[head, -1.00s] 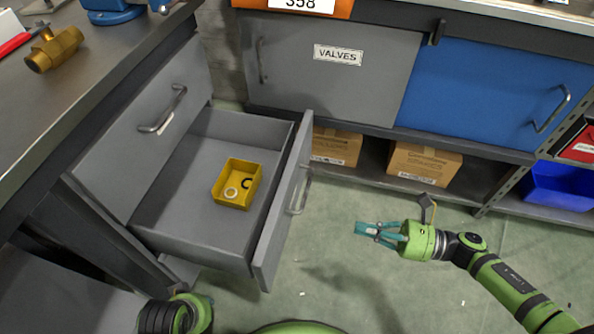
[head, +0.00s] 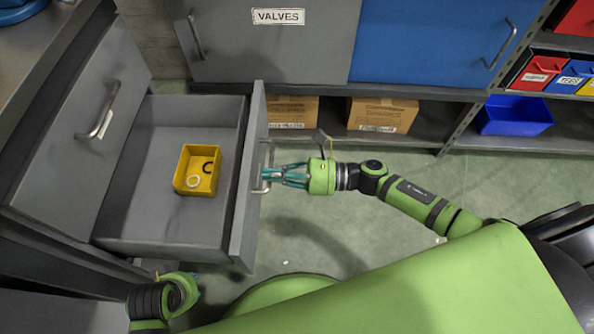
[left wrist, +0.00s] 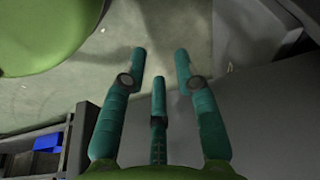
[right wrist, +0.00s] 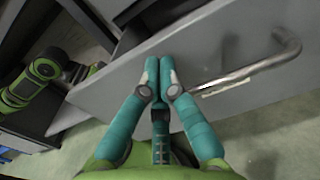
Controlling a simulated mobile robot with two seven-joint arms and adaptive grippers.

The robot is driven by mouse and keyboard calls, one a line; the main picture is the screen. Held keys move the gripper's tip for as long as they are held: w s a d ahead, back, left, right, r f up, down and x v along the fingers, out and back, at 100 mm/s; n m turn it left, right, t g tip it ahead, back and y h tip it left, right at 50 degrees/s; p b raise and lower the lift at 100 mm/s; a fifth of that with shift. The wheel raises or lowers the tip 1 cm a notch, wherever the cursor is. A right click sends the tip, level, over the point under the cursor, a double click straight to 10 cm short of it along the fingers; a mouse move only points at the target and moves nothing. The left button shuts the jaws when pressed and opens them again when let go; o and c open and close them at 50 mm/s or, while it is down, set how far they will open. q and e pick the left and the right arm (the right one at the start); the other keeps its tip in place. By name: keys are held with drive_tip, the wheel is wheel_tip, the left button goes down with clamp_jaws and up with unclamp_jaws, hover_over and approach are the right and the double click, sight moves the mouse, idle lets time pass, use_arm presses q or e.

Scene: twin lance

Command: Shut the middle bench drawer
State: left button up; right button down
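The grey bench drawer (head: 150,224) stands pulled out from the left bench, below a shut drawer (head: 75,140). A yellow bin (head: 186,184) with a pale ring and a dark ring sits inside it. My right gripper (head: 268,176) is at the outside of the drawer front (head: 246,205), beside its bar handle (head: 266,158). In the right wrist view its fingers (right wrist: 159,66) are together with nothing between them, close to the panel (right wrist: 215,45); contact is unclear. My left gripper (left wrist: 161,58) is open and empty, low beside the bench, mostly hidden in the head view.
A grey cabinet door marked VALVES (head: 275,50) and a blue door (head: 430,45) stand behind. Cardboard boxes (head: 382,114) and a blue bin (head: 515,115) sit on the low shelf. The green floor (head: 330,240) right of the drawer is clear except for my arm.

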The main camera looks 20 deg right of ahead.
drive_tip(key=shift+x, duration=1)
